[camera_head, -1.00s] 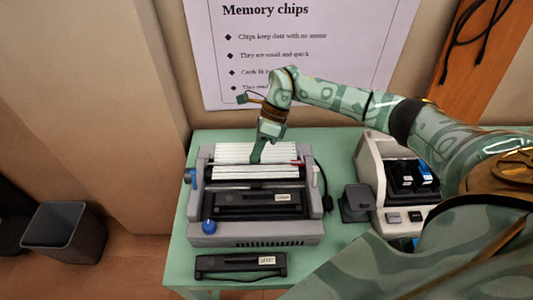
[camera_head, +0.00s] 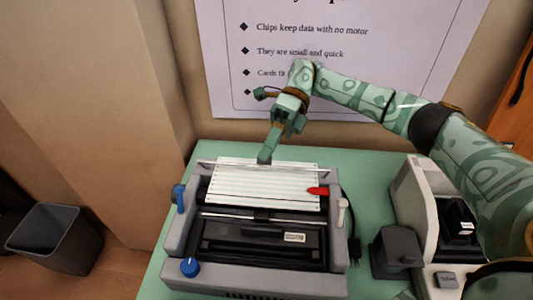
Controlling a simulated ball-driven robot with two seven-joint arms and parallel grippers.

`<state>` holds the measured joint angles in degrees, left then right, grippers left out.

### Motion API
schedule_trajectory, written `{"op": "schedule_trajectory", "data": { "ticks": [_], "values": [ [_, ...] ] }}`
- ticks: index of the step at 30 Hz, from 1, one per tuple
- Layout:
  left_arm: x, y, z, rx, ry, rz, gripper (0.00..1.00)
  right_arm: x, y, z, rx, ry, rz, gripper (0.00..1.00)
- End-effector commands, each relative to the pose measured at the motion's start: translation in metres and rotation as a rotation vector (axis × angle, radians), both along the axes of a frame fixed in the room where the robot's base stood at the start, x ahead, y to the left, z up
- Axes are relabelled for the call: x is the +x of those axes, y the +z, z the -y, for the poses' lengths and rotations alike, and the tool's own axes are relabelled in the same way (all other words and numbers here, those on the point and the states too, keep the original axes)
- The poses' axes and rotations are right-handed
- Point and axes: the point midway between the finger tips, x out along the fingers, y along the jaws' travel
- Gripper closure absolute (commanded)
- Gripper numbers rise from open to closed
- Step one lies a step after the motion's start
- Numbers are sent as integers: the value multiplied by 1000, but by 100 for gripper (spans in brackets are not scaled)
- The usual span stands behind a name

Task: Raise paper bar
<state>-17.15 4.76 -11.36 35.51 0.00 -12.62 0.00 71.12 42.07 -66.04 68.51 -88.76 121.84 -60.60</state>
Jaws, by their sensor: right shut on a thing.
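A grey printer (camera_head: 178,240) stands on the green table, with a striped white paper sheet or panel (camera_head: 262,188) across its top. The thin paper bar (camera_head: 300,171) runs crosswise at the back edge of the white panel. My right gripper (camera_head: 266,157) comes down from behind and is shut on the bar left of its middle; its fingertips hide that part. A red lever (camera_head: 318,190) sits at the panel's right edge. My left gripper is not in view.
A grey block (camera_head: 397,248) and a beige device with dark slots (camera_head: 425,205) stand to the right. Blue knobs (camera_head: 190,267) are on the printer's left side. A wall poster (camera_head: 330,50) hangs behind. A dark bin (camera_head: 55,240) is on the floor at left.

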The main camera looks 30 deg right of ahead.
Motion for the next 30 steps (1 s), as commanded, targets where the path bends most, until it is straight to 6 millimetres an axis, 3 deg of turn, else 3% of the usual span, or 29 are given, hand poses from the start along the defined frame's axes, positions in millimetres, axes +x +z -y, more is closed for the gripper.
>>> {"op": "schedule_trajectory", "data": {
  "ticks": [15,18,26,30],
  "values": [
    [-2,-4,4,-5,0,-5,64,0,-1,1,7,-1,-17,100],
    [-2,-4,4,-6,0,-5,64,0,-1,1,7,-1,-17,71],
    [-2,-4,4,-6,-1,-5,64,0,0,0,9,0,-16,71],
    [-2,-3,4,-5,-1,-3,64,0,9,0,9,0,-14,71]
  ]
}}
